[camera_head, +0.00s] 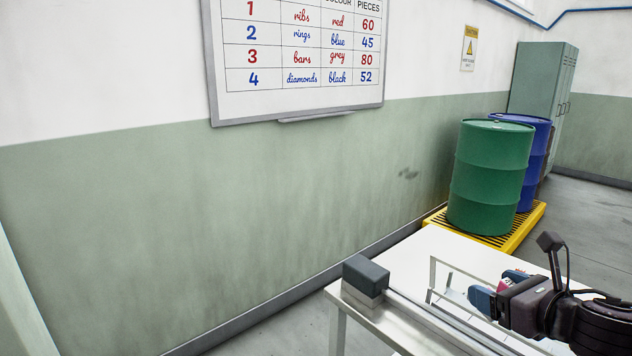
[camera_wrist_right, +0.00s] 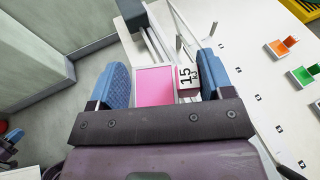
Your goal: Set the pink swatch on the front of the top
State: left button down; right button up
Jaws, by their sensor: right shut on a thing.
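My right gripper (camera_head: 498,287) is over the white table (camera_head: 415,255) at the lower right of the head view. Its blue fingers are closed on the pink swatch, of which only a small reddish-pink part shows between them there. In the right wrist view, the flat pink swatch (camera_wrist_right: 154,87) lies between the two fingers (camera_wrist_right: 163,80), beside a white block face marked 15 (camera_wrist_right: 187,77). Whether the swatch's underside touches anything is hidden.
A pale rail with a dark grey end block (camera_head: 366,272) runs along the table's near left edge. A thin white frame (camera_head: 432,278) stands by the gripper. Orange (camera_wrist_right: 278,48) and green (camera_wrist_right: 303,76) swatches stand on the table to the right. Drums (camera_head: 490,175) stand behind.

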jog(key=s+a+f+m+h+b, duration=0.1)
jog(key=s+a+f+m+h, duration=0.3)
jog(key=s+a+f, duration=0.3)
jog(key=shift+a+f+m+h, duration=0.3)
jog(key=shift+a+f, duration=0.95)
jog(key=shift+f, duration=1.5)
